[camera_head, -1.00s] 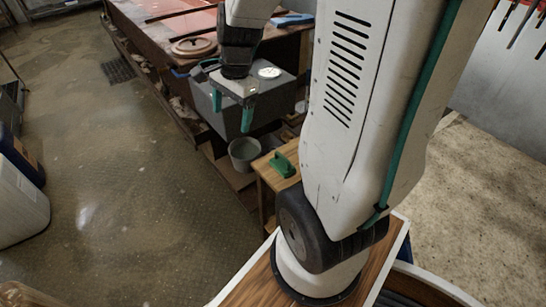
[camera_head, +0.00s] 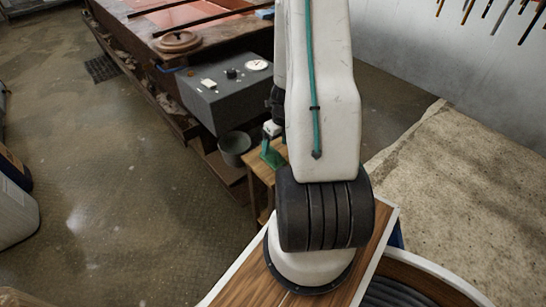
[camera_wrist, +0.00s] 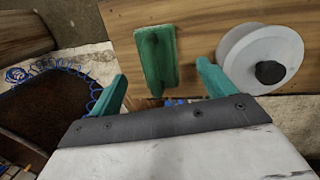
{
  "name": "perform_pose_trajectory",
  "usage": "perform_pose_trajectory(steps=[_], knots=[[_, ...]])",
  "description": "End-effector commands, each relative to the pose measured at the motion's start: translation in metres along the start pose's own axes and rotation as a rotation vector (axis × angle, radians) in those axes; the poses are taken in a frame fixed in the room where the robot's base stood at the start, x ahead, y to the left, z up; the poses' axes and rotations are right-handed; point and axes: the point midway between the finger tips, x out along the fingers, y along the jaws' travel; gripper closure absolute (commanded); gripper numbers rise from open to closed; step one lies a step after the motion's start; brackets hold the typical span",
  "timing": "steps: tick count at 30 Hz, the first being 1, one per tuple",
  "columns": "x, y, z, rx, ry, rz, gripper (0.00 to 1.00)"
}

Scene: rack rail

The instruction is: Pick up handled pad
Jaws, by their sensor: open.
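The handled pad is a green block with a raised grip. In the wrist view the pad (camera_wrist: 157,58) lies on a wooden surface (camera_wrist: 205,18), just beyond my gripper (camera_wrist: 160,90). The two green fingers are spread apart with nothing between them, and the pad sits roughly ahead of the gap. In the head view the pad (camera_head: 272,156) is on the small wooden stand (camera_head: 262,172), and part of my gripper (camera_head: 270,132) shows over it. My arm hides the rest of the gripper and the right part of the stand there.
A white disc with a black knob (camera_wrist: 270,72) stands close right of the pad in the wrist view. A grey bucket (camera_head: 234,147) and a grey control box (camera_head: 228,90) are left of and behind the stand. The floor at left (camera_head: 130,200) is mostly clear.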

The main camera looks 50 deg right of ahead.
Motion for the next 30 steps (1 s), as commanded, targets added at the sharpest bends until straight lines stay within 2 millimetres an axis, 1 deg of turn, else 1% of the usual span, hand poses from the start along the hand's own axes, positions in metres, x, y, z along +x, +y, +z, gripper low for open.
perform_pose_trajectory(steps=[3, 6, 9, 17, 18, 20, 21, 23, 30], knots=[[0.019, 0.003, -0.002, -0.001, 0.004, 0.003, 0.18], [0.034, 0.004, -0.002, -0.002, 0.003, 0.003, 0.18], [0.043, 0.004, -0.002, -0.003, 0.002, 0.002, 0.18], [0.046, 0.004, -0.001, -0.004, 0.001, 0.001, 0.18], [0.046, 0.004, -0.001, -0.004, 0.001, 0.001, 0.23], [0.046, 0.004, -0.001, -0.004, 0.001, 0.001, 0.40], [0.046, 0.004, -0.001, -0.004, 0.001, 0.001, 0.51], [0.046, 0.003, -0.001, -0.004, 0.001, 0.001, 0.68], [0.045, 0.003, -0.001, -0.004, 0.000, 0.001, 0.68]])
